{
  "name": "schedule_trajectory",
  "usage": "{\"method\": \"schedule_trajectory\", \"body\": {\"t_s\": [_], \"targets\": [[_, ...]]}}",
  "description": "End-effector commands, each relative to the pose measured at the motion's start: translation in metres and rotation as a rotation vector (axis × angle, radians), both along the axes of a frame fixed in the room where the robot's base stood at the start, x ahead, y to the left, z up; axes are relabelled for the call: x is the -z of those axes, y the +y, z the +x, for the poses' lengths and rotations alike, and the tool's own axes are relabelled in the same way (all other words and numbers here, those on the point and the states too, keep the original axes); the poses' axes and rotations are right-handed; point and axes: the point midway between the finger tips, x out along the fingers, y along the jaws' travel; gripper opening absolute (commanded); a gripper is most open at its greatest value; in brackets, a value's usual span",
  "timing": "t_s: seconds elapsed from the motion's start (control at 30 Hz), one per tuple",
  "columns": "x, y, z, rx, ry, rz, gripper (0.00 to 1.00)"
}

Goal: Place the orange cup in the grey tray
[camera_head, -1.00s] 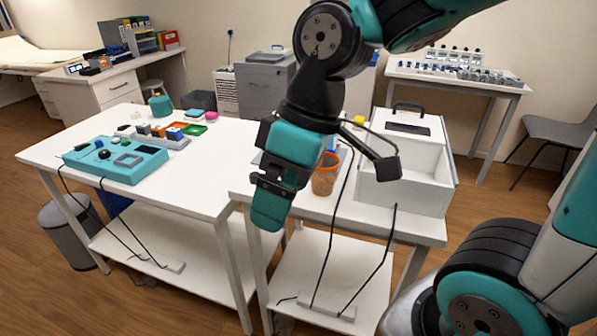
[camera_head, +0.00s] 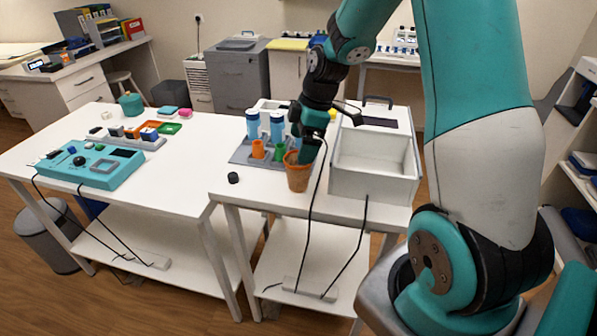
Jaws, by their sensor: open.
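A terracotta-orange cup (camera_head: 297,178) stands upright near the front edge of the right-hand white table, left of a white box. My gripper (camera_head: 308,152) is open, pointing down at the cup's rim; whether a finger is inside the cup or touches it cannot be told. A flat grey tray (camera_head: 240,157) lies just behind and left of the cup. A smaller bright orange cup-like piece (camera_head: 258,148) and a green one (camera_head: 280,152) stand on that tray, with blue-and-white bottles (camera_head: 253,124) behind them. My gripper hides part of the tray's right side.
The open white box (camera_head: 372,185) stands close right of my gripper. A small black knob-like piece (camera_head: 233,178) lies left of the cup. A teal console (camera_head: 90,165) and a rack of coloured pieces (camera_head: 135,135) are on the left table. Dark cables hang over the front edge.

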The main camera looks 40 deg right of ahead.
Motion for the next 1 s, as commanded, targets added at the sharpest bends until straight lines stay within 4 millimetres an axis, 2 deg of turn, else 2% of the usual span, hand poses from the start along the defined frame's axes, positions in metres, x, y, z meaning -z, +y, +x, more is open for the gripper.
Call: {"method": "schedule_trajectory", "body": {"t_s": [0.1, 0.33, 0.6, 0.87, 0.9, 1.0], "targets": [[0.015, 0.004, 0.002, -0.002, 0.002, 0.001, 1.00], [0.032, 0.008, 0.001, 0.000, 0.004, 0.001, 1.00], [0.069, 0.017, 0.002, -0.001, 0.002, 0.001, 1.00], [0.073, 0.017, 0.003, 0.000, -0.001, 0.000, 1.00], [0.073, 0.017, 0.003, 0.000, -0.001, 0.000, 0.95], [0.073, 0.017, 0.003, 0.001, -0.001, 0.000, 0.72]]}}
